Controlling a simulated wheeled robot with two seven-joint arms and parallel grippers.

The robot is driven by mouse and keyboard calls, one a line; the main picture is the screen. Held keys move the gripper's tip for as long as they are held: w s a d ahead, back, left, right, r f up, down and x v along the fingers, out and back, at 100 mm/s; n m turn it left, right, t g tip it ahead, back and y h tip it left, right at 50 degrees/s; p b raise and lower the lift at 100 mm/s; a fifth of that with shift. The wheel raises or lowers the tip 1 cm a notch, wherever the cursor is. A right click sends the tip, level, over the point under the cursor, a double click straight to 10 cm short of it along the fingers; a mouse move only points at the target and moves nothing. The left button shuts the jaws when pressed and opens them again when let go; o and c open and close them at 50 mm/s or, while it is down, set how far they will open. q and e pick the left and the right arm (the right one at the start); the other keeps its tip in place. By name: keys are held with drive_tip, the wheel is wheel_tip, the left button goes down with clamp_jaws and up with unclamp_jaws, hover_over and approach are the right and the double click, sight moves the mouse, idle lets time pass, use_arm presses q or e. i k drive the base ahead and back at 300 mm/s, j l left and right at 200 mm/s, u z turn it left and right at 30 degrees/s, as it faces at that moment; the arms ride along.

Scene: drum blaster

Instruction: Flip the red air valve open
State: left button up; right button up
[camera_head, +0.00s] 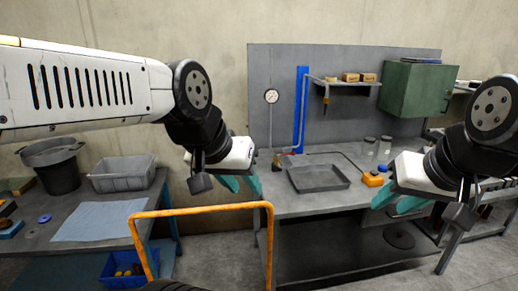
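A small red part (286,152), which looks like the air valve, sits at the back left of the grey workbench (300,204), by the foot of the blue post (300,110). It is too small to tell its handle position. A round gauge (271,96) is on the panel above it. My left gripper (242,187) has teal fingers spread apart and empty, in front of the bench's left end, to the left of and below the red part. My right gripper (397,204) also has its teal fingers apart and empty, over the bench's right front.
A grey tray (318,178) and an orange device (373,180) are on the bench. An orange rail (200,210) stands in front on the left. A left table holds a grey bin (122,174) and a blue cloth (98,221). A green cabinet (413,90) hangs at the right.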

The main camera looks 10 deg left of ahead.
sight(293, 153)
drive_tip(key=i+u, duration=0.7)
drive_tip(key=i, duration=0.25)
